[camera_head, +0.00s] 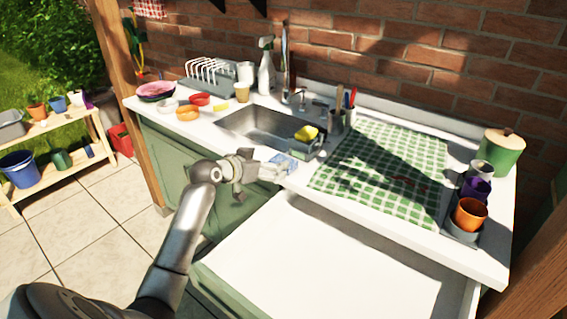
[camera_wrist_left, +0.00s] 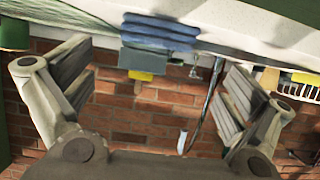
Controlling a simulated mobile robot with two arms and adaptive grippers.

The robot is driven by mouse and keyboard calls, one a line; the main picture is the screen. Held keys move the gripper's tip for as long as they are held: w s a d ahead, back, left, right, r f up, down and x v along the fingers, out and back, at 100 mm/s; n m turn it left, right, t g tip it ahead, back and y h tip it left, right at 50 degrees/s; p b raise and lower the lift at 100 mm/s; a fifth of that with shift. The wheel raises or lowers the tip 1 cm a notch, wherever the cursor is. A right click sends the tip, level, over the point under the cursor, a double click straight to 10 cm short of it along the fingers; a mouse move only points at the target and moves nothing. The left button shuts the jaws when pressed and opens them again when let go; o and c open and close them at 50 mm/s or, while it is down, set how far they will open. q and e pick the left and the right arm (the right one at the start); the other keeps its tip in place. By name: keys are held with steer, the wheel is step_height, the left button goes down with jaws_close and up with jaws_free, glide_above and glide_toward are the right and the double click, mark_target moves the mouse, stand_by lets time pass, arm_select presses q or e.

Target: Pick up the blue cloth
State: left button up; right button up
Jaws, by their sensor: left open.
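The blue cloth (camera_head: 284,160) lies folded at the front edge of the white counter, just in front of the sink. In the left wrist view the blue cloth (camera_wrist_left: 160,31) shows as a stack of folded layers near the top, beyond the fingers. My left gripper (camera_head: 268,172) is close to the cloth at the counter's front edge. In the wrist view its two fingers (camera_wrist_left: 153,85) are wide apart with nothing between them. I cannot tell in the head view whether a fingertip touches the cloth. My right gripper is not in view.
The sink (camera_head: 255,128) lies behind the cloth, with a caddy (camera_head: 306,148) holding a yellow sponge (camera_head: 306,133) beside it. A green checked towel (camera_head: 385,165) covers the counter to the right. An open white drawer (camera_head: 330,265) juts out below the counter.

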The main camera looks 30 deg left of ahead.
mark_target(282, 160)
arm_select(q)
steer(key=shift+d+p+x, duration=0.2)
steer(key=shift+p+x, duration=0.25)
steer(key=shift+x, duration=2.4)
steer(key=shift+w+f, duration=0.2)
steer(key=shift+c, duration=0.4)
steer(key=c, duration=0.9)
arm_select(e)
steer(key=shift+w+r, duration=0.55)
